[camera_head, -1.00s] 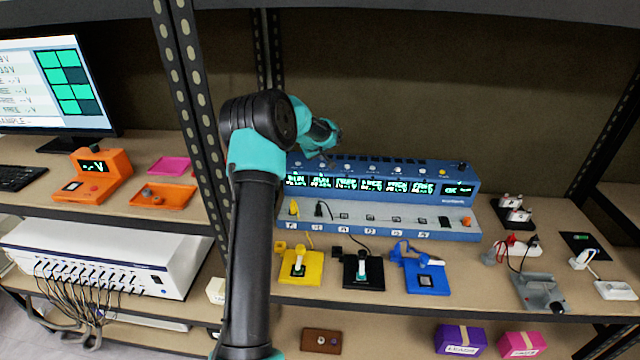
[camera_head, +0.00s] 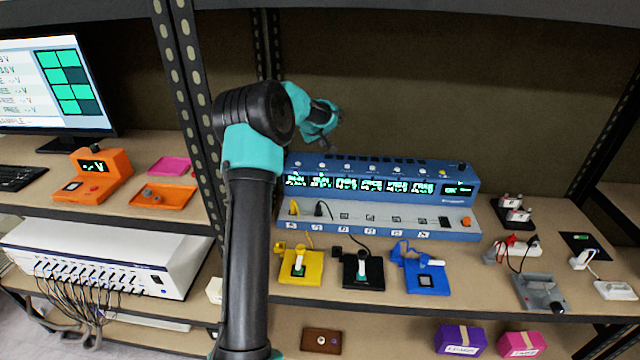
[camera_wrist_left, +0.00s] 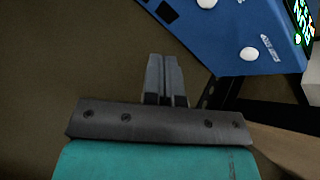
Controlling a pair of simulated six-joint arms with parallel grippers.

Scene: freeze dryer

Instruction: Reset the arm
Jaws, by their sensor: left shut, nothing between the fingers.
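My left arm comes up from the bottom left of the head view. Its gripper (camera_head: 328,116) hangs in the air above and behind the left end of the blue instrument (camera_head: 380,182). In the left wrist view the gripper's two fingers (camera_wrist_left: 165,80) lie together, shut with nothing between them. The blue instrument's corner (camera_wrist_left: 215,30) with white knobs shows beyond the fingers, apart from them. My right gripper is not in view.
Yellow (camera_head: 299,267), black (camera_head: 363,270) and blue (camera_head: 426,276) fixtures stand in front of the instrument. A dark shelf post (camera_head: 188,110) rises left of my arm. An orange meter (camera_head: 95,172) and orange tray (camera_head: 163,195) lie further left.

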